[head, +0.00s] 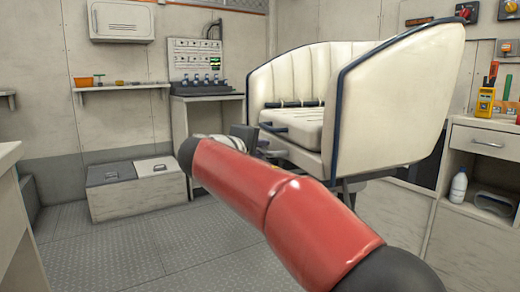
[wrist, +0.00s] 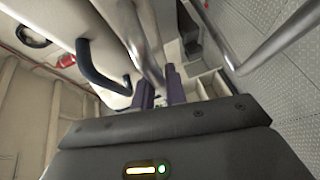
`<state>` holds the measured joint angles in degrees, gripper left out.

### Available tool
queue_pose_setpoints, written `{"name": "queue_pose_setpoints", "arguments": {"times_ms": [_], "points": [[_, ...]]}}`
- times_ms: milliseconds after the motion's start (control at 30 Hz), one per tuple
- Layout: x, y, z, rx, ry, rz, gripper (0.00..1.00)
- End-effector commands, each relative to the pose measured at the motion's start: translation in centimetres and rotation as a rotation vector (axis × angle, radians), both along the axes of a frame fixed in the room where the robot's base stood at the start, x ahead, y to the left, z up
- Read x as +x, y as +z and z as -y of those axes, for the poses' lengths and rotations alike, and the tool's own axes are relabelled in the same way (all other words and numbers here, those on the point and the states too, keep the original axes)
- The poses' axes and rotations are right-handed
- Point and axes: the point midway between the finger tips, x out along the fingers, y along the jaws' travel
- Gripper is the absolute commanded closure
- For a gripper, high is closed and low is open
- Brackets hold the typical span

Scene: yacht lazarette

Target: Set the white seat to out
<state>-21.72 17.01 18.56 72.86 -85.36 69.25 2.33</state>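The white seat (head: 395,95), padded and with dark blue trim, stands right of centre in the head view. A dark handle (head: 273,128) sticks out at the front left of its cushion. My red arm crosses in front of the seat's lower part. My gripper (head: 246,136) is partly hidden behind the arm, close to the seat's front left. In the wrist view my gripper's two dark fingers (wrist: 161,88) are a small gap apart, with a pale metal bar running down to that gap. Whether they press on the bar is unclear. A dark curved handle (wrist: 95,68) lies left of them.
A low two-lidded locker (head: 135,185) stands by the back wall beside a cabinet with a panel (head: 196,60). A counter (head: 485,140) with a white bottle (head: 458,186) below it is at the right. Patterned floor (head: 110,245) is clear at the left front.

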Motion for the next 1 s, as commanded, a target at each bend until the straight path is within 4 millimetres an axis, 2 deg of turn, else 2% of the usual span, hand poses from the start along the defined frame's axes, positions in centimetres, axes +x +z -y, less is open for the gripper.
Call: {"name": "queue_pose_setpoints", "arguments": {"times_ms": [33,100,367,467,733,833,1000], "points": [[0.0,0.0,0.0,0.0,0.0,0.0,0.93],[0.0,0.0,0.0,0.0,0.0,0.0,1.0],[-0.1,0.0,-0.1,0.001,0.001,-0.001,1.0],[-0.4,0.1,-1.3,0.0,0.005,-0.002,1.0],[-2.8,0.2,-7.0,-0.001,0.01,-0.004,1.0],[-3.4,0.1,-8.0,0.0,0.009,-0.002,1.0],[-3.5,0.0,-8.2,0.001,0.005,-0.001,1.0]]}}
